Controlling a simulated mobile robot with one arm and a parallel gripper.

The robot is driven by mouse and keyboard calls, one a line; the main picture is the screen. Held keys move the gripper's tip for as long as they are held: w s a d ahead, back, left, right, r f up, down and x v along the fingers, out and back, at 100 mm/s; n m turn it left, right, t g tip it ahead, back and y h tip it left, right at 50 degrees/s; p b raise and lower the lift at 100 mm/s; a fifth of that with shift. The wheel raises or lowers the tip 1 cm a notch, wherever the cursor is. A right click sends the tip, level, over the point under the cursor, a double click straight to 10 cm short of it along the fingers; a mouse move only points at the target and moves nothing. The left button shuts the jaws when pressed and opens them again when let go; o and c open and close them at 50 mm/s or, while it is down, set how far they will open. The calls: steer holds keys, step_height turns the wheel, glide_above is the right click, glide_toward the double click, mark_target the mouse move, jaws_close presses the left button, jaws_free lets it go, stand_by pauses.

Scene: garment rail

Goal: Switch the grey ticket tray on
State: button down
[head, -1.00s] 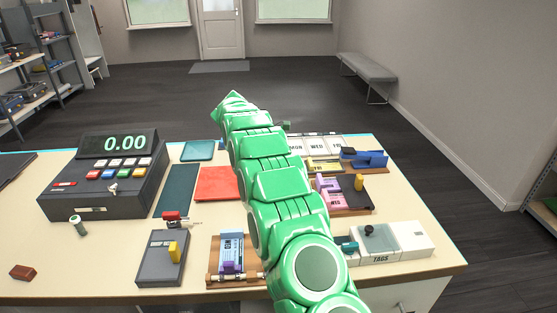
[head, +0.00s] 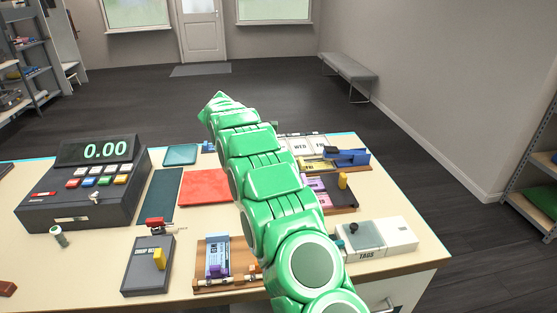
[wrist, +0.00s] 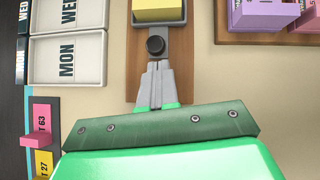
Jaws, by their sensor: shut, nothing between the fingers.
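In the wrist view a grey tray (wrist: 174,27) holds a yellow block (wrist: 158,10) on a brown wooden base (wrist: 132,70). A round black knob (wrist: 156,46) stands on the grey strip at the tray's near end. My gripper (wrist: 155,68) is shut and empty, its fingertips over the base just short of the knob; I cannot tell whether they touch it. In the head view the yellow block (head: 317,164) shows beyond my green arm, which hides the gripper and the knob. A separate dark grey box (head: 139,275) with a yellow lever (head: 159,259) stands at the front.
White day cards (wrist: 68,58) lie left of the base in the wrist view, a purple holder (wrist: 265,14) at upper right. In the head view a cash register (head: 85,190), a red mat (head: 205,188) and a white tags box (head: 398,235) share the desk. Bare desktop lies right of my gripper.

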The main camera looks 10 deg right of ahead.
steer(key=a, duration=0.1)
steer(key=a+r, duration=0.1)
steer(key=a, duration=0.1)
steer(key=shift+s, duration=0.15)
steer(key=v, duration=0.9)
steer(key=shift+a+r, duration=0.1)
steer(key=shift+r, duration=0.05)
